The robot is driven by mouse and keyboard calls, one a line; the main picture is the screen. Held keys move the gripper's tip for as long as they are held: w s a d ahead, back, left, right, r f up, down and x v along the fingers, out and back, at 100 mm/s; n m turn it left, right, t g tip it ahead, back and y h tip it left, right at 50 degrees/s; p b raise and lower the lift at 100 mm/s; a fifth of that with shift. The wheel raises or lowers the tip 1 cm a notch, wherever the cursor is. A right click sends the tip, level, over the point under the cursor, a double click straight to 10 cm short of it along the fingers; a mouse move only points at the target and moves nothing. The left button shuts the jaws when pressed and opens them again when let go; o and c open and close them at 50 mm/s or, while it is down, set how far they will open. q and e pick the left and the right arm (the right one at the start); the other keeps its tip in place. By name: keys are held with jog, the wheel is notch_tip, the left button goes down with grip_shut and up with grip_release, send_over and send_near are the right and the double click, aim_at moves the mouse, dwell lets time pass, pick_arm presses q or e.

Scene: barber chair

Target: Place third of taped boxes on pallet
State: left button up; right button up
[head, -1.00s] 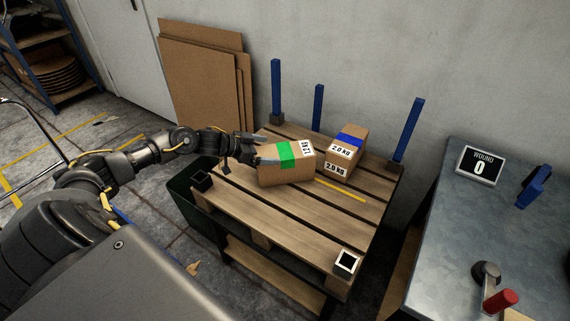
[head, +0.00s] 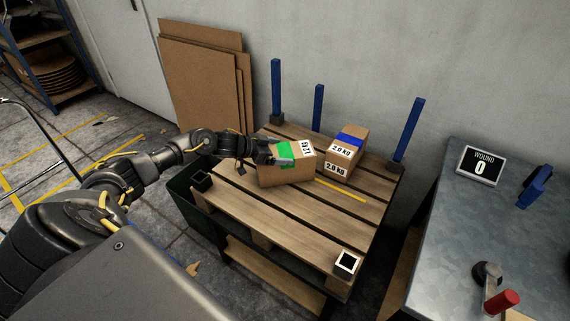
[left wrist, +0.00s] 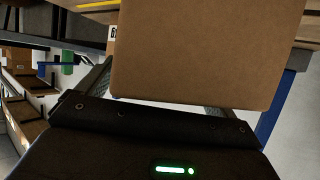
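The pallet (head: 262,218) is wooden slats on a low stand. A cardboard box with green tape (head: 290,176) and a white label sits on its middle. Another box with blue tape (head: 342,157), marked 2.0 KG, stands behind it to the right. My left gripper (head: 276,152) is at the green-taped box, with a finger showing over its taped top. In the left wrist view a plain cardboard face (left wrist: 208,50) fills the space ahead, and the fingers show well apart, partly hidden behind it. My right gripper is not in view.
Blue posts (head: 318,108) stand at the pallet's back and right corners. A metal table (head: 452,230) with a small display (head: 480,166) is at right. Flat cardboard sheets (head: 200,80) lean on the wall. The pallet's front slats are clear.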

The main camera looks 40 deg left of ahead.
pick_arm(q)
jog(key=c, duration=0.7)
jog(key=shift+w+r, duration=0.1)
jog(key=shift+r, duration=0.15)
jog(key=shift+c, duration=0.9)
jog(key=shift+f, duration=0.1)
jog(key=shift+c, duration=0.3)
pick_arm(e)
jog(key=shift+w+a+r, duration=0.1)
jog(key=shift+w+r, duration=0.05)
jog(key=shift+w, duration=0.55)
